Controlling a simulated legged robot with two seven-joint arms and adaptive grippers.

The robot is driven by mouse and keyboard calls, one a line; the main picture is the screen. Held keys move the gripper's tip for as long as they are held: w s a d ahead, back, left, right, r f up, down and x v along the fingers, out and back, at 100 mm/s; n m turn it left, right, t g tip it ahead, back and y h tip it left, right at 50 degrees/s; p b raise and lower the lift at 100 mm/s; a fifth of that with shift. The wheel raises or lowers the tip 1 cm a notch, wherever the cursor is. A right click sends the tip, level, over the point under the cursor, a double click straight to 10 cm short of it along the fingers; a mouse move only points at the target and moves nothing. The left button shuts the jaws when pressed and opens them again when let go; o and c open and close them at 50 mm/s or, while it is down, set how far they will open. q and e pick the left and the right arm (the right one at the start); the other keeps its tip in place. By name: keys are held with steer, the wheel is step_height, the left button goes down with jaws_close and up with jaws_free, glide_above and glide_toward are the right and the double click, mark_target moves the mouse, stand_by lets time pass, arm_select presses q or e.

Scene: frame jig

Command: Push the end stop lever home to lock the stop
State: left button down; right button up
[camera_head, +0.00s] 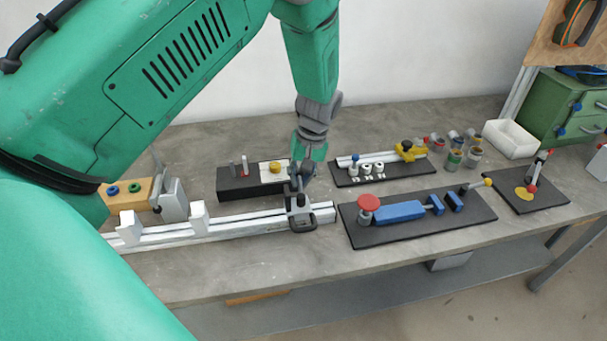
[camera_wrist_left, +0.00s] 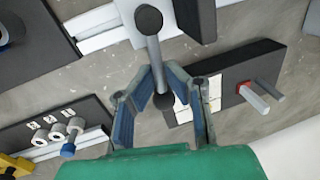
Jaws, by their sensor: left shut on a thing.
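The end stop (camera_head: 302,223) is a dark grey piece across the right part of a long white rail (camera_head: 240,222). Its lever (camera_wrist_left: 154,55) is a grey rod with round ends, seen in the left wrist view. My left gripper (camera_head: 300,188) points down over the stop. In the left wrist view my left gripper (camera_wrist_left: 161,72) is shut on the lever, with a finger on each side of the rod. In the head view the gripper hides most of the lever, so its angle is unclear there. My right gripper is not in view.
A black box (camera_head: 235,184) with a yellow knob stands just behind the rail. A black board with a blue clamp (camera_head: 400,211) lies close to the right of the rail end. Another black board with a small rail (camera_head: 382,170) is behind it. The table front is clear.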

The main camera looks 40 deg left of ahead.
arm_select(q)
steer(key=shift+s+d+f+n, duration=0.1)
steer(key=shift+s+d+n, duration=0.15)
steer(key=shift+n, duration=0.25)
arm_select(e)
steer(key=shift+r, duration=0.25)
arm_select(q)
steer(key=shift+a, duration=0.1)
steer(key=c, duration=1.7)
jaws_free()
steer(key=shift+o, duration=0.4)
steer(key=shift+d+r, duration=0.2)
steer(key=shift+d, duration=0.1)
step_height(320, 180, up, 12)
steer(key=w+d, duration=0.1)
steer(key=w, duration=0.1)
steer(key=shift+f, duration=0.25)
